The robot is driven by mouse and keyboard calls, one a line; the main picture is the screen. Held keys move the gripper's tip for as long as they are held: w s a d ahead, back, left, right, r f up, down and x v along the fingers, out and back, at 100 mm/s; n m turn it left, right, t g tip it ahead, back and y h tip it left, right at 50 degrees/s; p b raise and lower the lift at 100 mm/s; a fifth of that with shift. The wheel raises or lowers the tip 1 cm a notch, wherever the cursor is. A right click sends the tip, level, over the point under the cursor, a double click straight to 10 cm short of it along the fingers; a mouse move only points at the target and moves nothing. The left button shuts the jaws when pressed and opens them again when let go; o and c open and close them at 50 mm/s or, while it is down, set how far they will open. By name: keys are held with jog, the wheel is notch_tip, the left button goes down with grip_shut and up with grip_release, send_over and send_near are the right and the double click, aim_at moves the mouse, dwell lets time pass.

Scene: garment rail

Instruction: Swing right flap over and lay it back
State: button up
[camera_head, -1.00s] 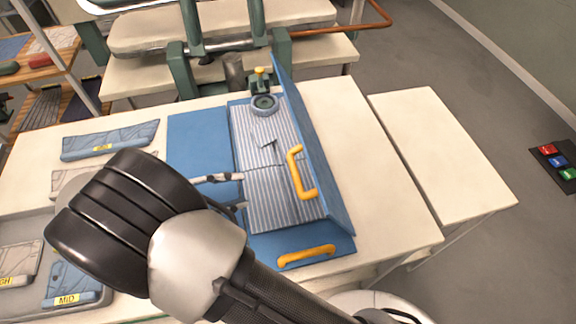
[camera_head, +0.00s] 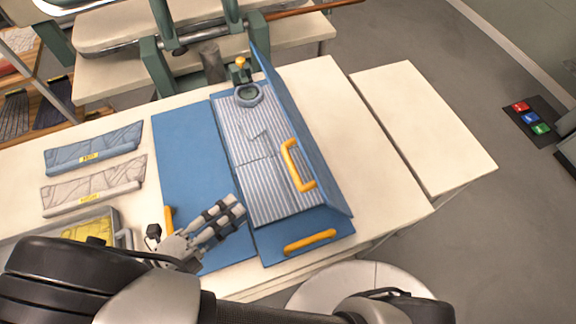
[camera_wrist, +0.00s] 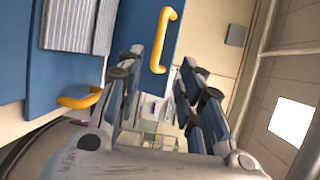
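The blue right flap (camera_head: 300,125) stands raised and tilted along the right side of the folding board, with a yellow handle (camera_head: 297,165) on its face. A grey striped cloth (camera_head: 262,175) lies flat on the board's middle. The blue left panel (camera_head: 190,150) lies flat. My gripper (camera_head: 238,205) is over this left panel near the front, apart from the right flap. In the wrist view my gripper (camera_wrist: 165,85) is open, with nothing between its fingers.
The front panel carries a yellow handle (camera_head: 310,241). A round dial-like part (camera_head: 248,94) sits at the board's back. Folded garments (camera_head: 93,183) and a tray lie left. The table right of the flap (camera_head: 360,150) is clear, with a lower bare table (camera_head: 430,130) beyond.

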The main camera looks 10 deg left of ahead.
jog(key=b+x, duration=0.3)
jog(key=x, duration=1.3)
jog(key=shift+w, duration=0.2)
jog(key=shift+d+f, duration=0.1)
jog(key=shift+c, duration=0.2)
grip_shut()
